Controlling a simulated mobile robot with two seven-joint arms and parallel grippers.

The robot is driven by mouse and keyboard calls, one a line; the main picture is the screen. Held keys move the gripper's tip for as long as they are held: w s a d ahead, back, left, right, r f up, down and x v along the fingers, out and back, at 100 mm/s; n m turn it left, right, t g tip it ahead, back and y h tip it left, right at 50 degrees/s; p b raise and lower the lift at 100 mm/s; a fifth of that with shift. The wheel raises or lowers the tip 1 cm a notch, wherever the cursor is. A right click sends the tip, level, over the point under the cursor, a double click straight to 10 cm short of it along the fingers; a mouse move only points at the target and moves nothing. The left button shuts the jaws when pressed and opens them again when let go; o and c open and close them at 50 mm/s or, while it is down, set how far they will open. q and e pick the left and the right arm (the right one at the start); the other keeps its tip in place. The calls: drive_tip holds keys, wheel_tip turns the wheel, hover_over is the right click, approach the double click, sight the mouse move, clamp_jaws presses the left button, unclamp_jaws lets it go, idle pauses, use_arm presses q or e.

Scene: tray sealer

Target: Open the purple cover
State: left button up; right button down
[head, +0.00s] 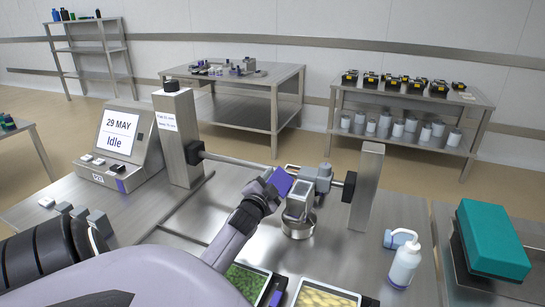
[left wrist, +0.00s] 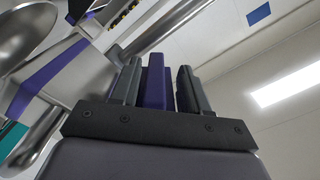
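The purple cover (head: 280,181) is a flat purple piece on the left side of the grey sealing head (head: 299,200), which sits on a bar between two steel posts. My left gripper (head: 272,186) is at the cover, reaching in from the lower left. In the left wrist view the purple cover (left wrist: 154,84) stands between the two grey fingers (left wrist: 158,86) and nearly fills the gap, so they look shut on it. The fingertip contact is partly hidden. My right gripper is not in view.
The crossbar and the left post (head: 178,138) and right post (head: 366,186) stand close around the head. Filled trays (head: 322,297) lie in front. A white spray bottle (head: 404,262) and a teal box (head: 492,240) are at right.

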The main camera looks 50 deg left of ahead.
use_arm(q)
drive_tip(key=v, duration=0.7)
idle(0.4)
